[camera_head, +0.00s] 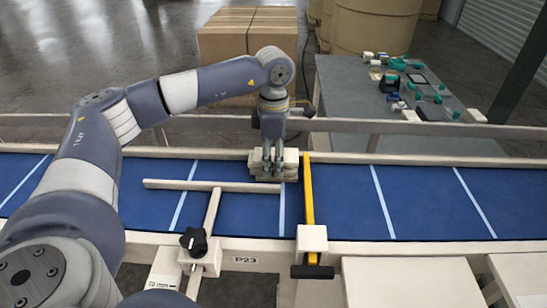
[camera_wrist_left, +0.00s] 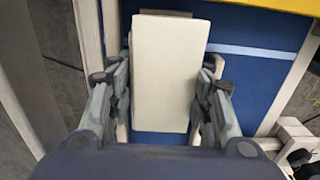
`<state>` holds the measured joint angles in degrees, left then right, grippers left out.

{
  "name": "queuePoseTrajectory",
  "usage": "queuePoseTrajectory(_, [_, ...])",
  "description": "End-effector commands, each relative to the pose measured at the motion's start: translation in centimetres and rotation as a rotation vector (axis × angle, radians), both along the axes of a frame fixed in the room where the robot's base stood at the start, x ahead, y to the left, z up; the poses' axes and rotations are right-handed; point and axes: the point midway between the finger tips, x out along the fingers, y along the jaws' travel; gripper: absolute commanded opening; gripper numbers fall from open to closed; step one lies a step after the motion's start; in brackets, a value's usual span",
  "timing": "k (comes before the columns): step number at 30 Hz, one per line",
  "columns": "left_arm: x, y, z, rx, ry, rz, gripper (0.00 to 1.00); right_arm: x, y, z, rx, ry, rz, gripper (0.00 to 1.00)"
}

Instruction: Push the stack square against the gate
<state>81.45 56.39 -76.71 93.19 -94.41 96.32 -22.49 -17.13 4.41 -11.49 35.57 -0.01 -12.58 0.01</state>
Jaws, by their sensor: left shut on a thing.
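The stack (camera_head: 290,158) of flat pale cartons lies on the blue conveyor belt, near its far rail. My left gripper (camera_head: 272,172) points down over the stack and is shut on it, with a finger on each side. In the left wrist view the pale top carton (camera_wrist_left: 172,70) sits between the fingers, and an edge of a lower one shows past its far end. The yellow gate (camera_head: 309,190) crosses the belt just right of the stack, with a narrow gap apparent. It also shows in the left wrist view (camera_wrist_left: 285,4). My right gripper is out of view.
A pale guide bar (camera_head: 225,186) on a post with a black knob (camera_head: 194,241) lies over the belt, left and in front of the stack. The belt (camera_head: 420,200) right of the gate is empty. A grey table (camera_head: 350,105) with small parts stands behind.

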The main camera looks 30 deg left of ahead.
Motion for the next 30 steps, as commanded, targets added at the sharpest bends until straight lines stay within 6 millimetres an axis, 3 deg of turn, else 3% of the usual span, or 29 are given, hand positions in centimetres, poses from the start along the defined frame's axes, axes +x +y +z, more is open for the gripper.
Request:
queuePoseTrajectory(8, [0.3,-0.4,0.0,0.001,-0.001,0.000,0.22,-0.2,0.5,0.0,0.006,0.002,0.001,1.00])
queuePoseTrajectory(30, [0.8,-1.3,0.0,0.000,-0.001,0.000,0.22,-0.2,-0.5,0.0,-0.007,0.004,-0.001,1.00])
